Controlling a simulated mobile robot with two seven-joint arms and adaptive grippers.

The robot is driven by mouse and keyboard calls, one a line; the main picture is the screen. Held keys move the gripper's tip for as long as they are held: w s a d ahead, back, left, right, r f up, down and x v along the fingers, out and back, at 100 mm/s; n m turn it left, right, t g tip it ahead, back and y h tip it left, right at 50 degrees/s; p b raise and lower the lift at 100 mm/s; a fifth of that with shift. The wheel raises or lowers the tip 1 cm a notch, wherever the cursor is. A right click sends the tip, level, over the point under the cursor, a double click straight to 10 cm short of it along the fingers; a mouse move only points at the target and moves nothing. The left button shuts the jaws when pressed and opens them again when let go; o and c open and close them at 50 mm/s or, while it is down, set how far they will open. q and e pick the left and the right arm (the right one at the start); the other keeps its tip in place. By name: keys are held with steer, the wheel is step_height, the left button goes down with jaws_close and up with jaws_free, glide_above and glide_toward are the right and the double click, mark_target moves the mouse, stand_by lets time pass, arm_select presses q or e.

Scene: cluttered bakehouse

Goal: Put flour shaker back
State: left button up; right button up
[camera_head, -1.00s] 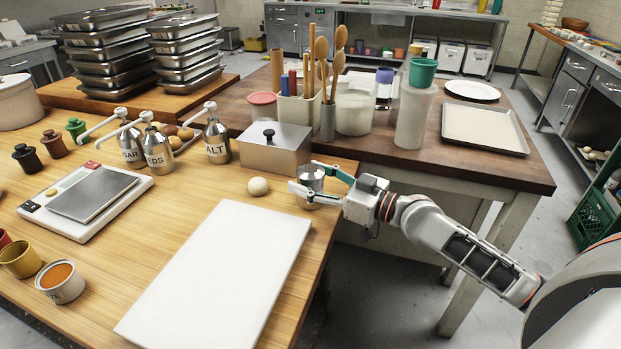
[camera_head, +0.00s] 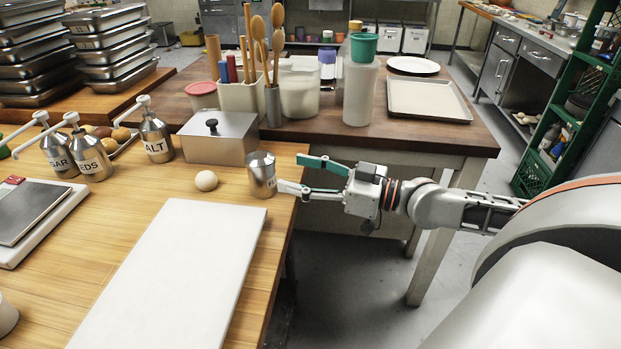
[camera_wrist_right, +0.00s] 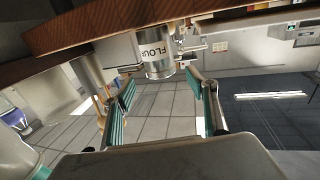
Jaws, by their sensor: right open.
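The flour shaker (camera_head: 262,175) is a small metal canister with a domed top. It stands upright on the wooden worktop near its right edge, beside a pale dough ball (camera_head: 206,181) and the metal box. My right gripper (camera_head: 291,174) is open and empty just right of the shaker, its lower fingertip very close to it; I cannot tell whether they touch. In the right wrist view the shaker (camera_wrist_right: 157,60) shows its FLOUR label, beyond the spread fingers of the right gripper (camera_wrist_right: 160,88). My left gripper is not in view.
A metal box with a black knob (camera_head: 218,140) stands behind the shaker. A white board (camera_head: 170,275) lies in front. Salt, seeds and sugar pump bottles (camera_head: 155,137) stand to the left. The dark table (camera_head: 440,135) behind holds utensils and a tray.

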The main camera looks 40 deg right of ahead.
steer(key=v, duration=0.2)
steer(key=shift+s+d, duration=0.15)
steer(key=shift+s, duration=0.05)
steer(key=shift+s, duration=0.1)
